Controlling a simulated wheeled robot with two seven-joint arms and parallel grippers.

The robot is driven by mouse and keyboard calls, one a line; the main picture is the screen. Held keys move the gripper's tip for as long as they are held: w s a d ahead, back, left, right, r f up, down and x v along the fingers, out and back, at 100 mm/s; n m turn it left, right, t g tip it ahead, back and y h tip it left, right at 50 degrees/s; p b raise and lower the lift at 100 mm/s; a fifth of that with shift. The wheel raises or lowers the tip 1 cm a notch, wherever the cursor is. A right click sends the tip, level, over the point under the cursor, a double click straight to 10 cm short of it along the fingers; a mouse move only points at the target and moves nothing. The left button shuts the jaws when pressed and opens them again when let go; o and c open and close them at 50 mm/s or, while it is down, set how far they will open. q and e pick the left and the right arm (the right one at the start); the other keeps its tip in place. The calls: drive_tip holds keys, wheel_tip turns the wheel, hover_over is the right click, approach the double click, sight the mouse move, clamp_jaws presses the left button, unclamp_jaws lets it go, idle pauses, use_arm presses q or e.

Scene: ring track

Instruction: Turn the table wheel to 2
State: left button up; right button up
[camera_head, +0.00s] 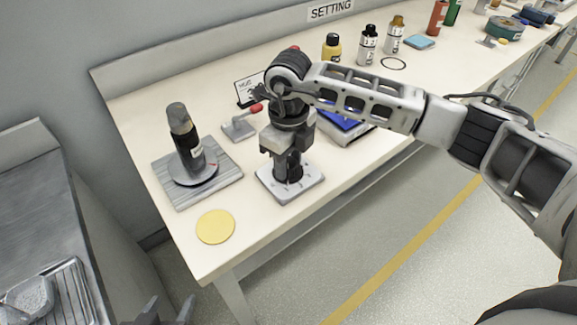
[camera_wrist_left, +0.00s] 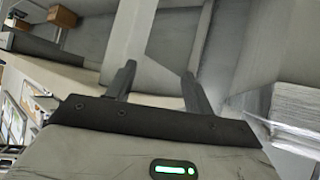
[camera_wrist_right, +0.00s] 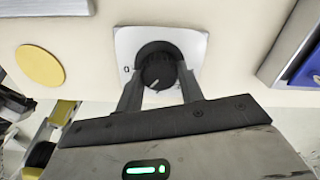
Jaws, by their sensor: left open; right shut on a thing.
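The wheel is a dark round knob (camera_wrist_right: 158,68) on a white square plate (camera_wrist_right: 190,45), with a short white line pointing to the lower left. A "0"-like mark shows at the plate's left edge; other marks are hidden or unreadable. In the head view the plate (camera_head: 268,187) lies near the table's front edge, with the knob partly hidden under my right gripper (camera_head: 289,165). My right gripper (camera_wrist_right: 158,98) is shut on the knob from above, one finger on either side. My left gripper (camera_head: 168,312) is open and empty, low beside the table; its fingers show in the left wrist view (camera_wrist_left: 158,85).
A yellow disc (camera_head: 215,227) lies in front.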

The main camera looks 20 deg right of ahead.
drive_tip(key=n+b, duration=0.2)
drive_tip(key=shift+w+f+n, duration=0.1)
drive_tip(key=shift+n, duration=0.3)
drive_tip(key=n+b, duration=0.2)
drive_tip(key=shift+n, duration=0.4)
use_arm(q)
drive_tip(key=shift+w+d+f+n+t+h+b, duration=0.15)
drive_tip(key=shift+d+f+b, duration=0.15)
drive_tip(key=shift+f, duration=0.2)
drive_tip(key=shift+w+d+f+n+t+h+b, duration=0.15)
drive_tip(key=shift+f+b, duration=0.15)
drive_tip(key=shift+f, duration=0.15)
use_arm(e)
drive_tip(key=shift+r+n, duration=0.2)
drive_tip(key=shift+n, duration=0.6)
use_arm(q)
drive_tip(key=shift+r, duration=0.2)
use_arm(e)
drive_tip(key=o, duration=1)
use_arm(q)
drive_tip(key=shift+f, duration=0.1)
